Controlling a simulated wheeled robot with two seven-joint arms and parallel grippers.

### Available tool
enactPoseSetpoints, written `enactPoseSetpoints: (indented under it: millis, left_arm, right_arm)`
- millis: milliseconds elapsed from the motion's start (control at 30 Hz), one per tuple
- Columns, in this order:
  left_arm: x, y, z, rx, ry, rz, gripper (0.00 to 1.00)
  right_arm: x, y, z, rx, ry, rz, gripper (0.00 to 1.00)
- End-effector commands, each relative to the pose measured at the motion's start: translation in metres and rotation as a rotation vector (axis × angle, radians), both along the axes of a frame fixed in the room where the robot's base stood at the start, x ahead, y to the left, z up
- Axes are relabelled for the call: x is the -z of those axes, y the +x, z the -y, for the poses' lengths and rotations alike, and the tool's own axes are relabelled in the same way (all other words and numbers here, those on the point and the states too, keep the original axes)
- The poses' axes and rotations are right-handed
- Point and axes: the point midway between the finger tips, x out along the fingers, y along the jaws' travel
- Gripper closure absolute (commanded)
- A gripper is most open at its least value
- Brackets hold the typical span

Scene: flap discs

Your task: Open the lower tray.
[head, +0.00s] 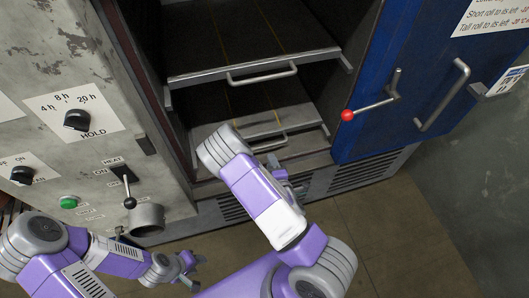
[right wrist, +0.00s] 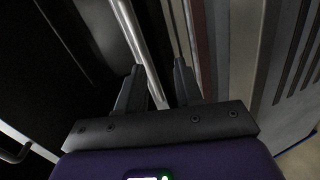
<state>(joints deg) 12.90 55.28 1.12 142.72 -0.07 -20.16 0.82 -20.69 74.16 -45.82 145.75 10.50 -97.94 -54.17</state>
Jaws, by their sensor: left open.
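The lower tray (head: 290,123) sits inside the cabinet. Its grey bar handle (head: 270,145) shows in the head view, partly covered by my right wrist. My right gripper (head: 284,176) is close in front of and below this handle, largely hidden by my own arm. In the right wrist view its two fingers (right wrist: 158,82) stand apart, with nothing gripped. A pale metal bar (right wrist: 130,35) runs between and beyond them; I cannot tell whether it is the handle or the tray's front edge. My left gripper (head: 192,266) is open and empty, low at the left, away from the tray.
The upper tray (head: 200,76) with its handle (head: 262,79) is above. The control panel (head: 60,60) is at the left. A vent grille (head: 365,172) and clear floor lie below.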

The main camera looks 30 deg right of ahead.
Motion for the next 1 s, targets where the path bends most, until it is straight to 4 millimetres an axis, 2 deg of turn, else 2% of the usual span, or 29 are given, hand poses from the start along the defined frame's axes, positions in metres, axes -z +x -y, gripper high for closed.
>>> enactPoseSetpoints:
  millis: [100, 200, 600, 733, 1000]
  left_arm:
    - [0.006, 0.000, 0.000, 0.001, 0.000, 0.001, 0.57]
    - [0.007, 0.000, 0.000, 0.001, 0.000, 0.001, 0.57]
    - [0.014, 0.000, 0.000, 0.001, 0.000, 0.001, 0.57]
    - [0.015, 0.000, 0.000, 0.001, 0.000, 0.001, 0.57]
    - [0.015, 0.000, 0.000, 0.001, 0.000, 0.001, 0.57]
  right_arm:
    - [-0.013, 0.008, -0.002, -0.056, -0.098, 0.054, 0.65]
    - [-0.015, 0.017, -0.001, -0.067, -0.119, 0.068, 0.65]
    - [-0.003, 0.071, 0.013, -0.064, -0.115, 0.067, 0.65]
    - [-0.002, 0.079, 0.015, -0.064, -0.114, 0.065, 0.65]
    - [-0.002, 0.080, 0.015, -0.064, -0.114, 0.063, 0.65]
